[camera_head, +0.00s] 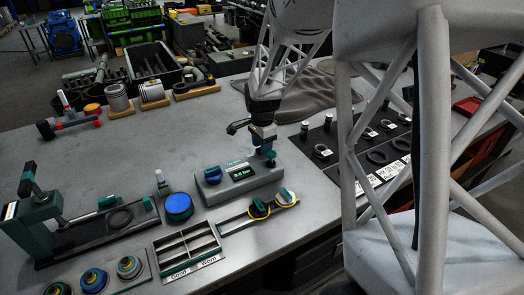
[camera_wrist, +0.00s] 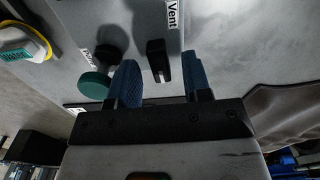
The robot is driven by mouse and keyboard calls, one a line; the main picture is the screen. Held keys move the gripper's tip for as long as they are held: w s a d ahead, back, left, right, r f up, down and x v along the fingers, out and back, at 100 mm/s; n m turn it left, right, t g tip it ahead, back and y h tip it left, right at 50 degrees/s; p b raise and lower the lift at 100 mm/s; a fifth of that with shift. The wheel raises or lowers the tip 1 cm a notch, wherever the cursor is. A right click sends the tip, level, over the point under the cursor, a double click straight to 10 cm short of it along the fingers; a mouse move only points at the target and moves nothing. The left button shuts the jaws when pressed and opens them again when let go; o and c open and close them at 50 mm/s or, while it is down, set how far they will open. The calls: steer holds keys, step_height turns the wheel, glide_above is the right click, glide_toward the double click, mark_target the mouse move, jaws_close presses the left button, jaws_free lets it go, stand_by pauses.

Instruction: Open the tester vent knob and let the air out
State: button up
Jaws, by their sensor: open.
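The tester (camera_head: 238,182) is a grey box on the bench with a small lit display (camera_head: 243,173), its reading too small to be sure of. In the wrist view the vent knob (camera_wrist: 157,58) is a black bar-shaped handle beside the "Vent" label. My gripper (camera_wrist: 160,66) is open, with one blue finger on each side of the knob in the picture and gaps on both sides. I cannot tell how deep the fingers reach. In the head view my gripper (camera_head: 263,134) is over the tester's far right end and hides the vent knob.
A green-capped knob (camera_wrist: 95,85) stands just left of my left finger in the wrist view. A blue knob (camera_head: 213,173) is on the tester's left end. Bare bench (camera_head: 170,140) is left of the tester.

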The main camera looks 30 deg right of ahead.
steer(key=shift+r, duration=2.4)
steer(key=shift+r, duration=0.1)
steer(key=shift+r, duration=1.9)
steer(key=s+a+r+n+t, duration=0.1)
steer(key=s+a+r+n, duration=0.3)
steer(key=s+a, duration=0.25)
steer(key=s+a+r+n, duration=0.4)
steer(key=s+a+n, duration=0.1)
steer(key=s, duration=0.3)
steer(key=s+a+n, duration=0.3)
steer(key=s+n, duration=0.1)
steer(key=s, duration=0.3)
steer(key=s+a+n+t, duration=0.1)
steer(key=s+a+n, duration=0.2)
steer(key=s, duration=0.4)
steer(key=shift+s+a+n+t, duration=0.3)
steer(key=shift+s+n, duration=0.1)
steer(key=shift+n, duration=0.2)
